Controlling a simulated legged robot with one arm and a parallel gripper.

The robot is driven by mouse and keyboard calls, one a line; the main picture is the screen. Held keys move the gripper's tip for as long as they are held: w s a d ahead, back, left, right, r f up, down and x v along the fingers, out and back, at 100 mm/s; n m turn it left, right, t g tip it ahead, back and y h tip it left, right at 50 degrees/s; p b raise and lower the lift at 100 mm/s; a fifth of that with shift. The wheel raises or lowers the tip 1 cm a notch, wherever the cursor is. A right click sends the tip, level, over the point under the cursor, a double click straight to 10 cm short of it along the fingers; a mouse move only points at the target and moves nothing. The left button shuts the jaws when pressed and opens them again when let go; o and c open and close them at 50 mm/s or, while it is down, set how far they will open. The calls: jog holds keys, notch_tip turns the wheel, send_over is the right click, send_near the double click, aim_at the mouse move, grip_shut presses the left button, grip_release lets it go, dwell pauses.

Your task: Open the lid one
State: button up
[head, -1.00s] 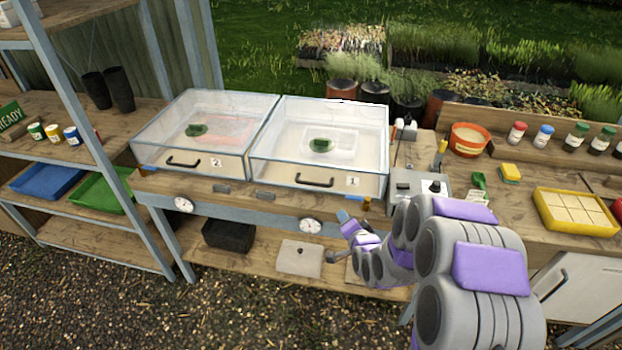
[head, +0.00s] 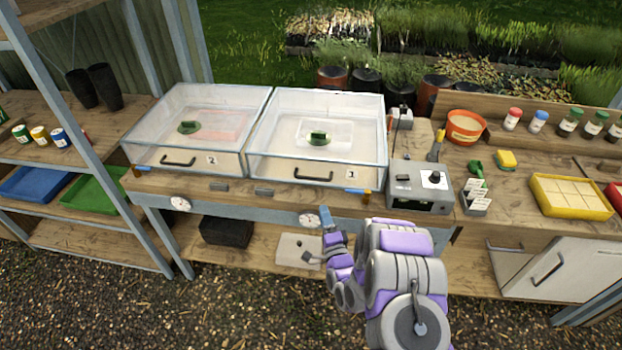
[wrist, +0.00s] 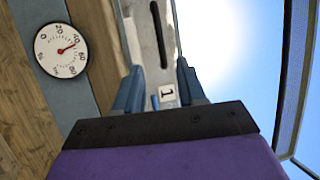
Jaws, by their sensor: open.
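Lid one is the clear glass cover of the right-hand box (head: 318,115), marked with a "1" label (head: 351,174) and a dark bar handle (head: 314,176) on its front. The lid looks shut. My gripper (head: 327,222) is in front of and below this box, apart from the handle. In the wrist view my gripper (wrist: 160,88) has its two blue fingers apart with nothing between them. The "1" label (wrist: 168,94) and the dark handle (wrist: 158,35) show beyond the fingertips, the picture being turned sideways.
A similar box labelled "2" (head: 211,160) stands to the left. A grey control unit (head: 420,186) stands just right of box one. Round dials, one in the wrist view (wrist: 61,50), sit on the bench's front rail. Space before the bench is open gravel.

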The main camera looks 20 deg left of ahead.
jog(key=b, duration=0.2)
send_near(310, 177)
jog(key=w+a, duration=0.3)
jog(key=shift+w+f, duration=0.1)
jog(key=shift+f, duration=0.15)
jog(key=w, duration=0.2)
jog(key=w+a+r, duration=0.1)
jog(key=shift+w+a+r, duration=0.1)
jog(key=shift+w, duration=0.15)
jog(key=shift+b+x, duration=0.35)
jog(key=shift+x, duration=0.4)
jog(key=shift+w+a, duration=0.25)
jog(key=shift+a, duration=0.5)
jog(key=shift+d, duration=0.55)
jog(key=shift+c, duration=1.1)
jog(key=shift+s+a, duration=0.1)
jog(key=shift+a, duration=0.15)
grip_shut()
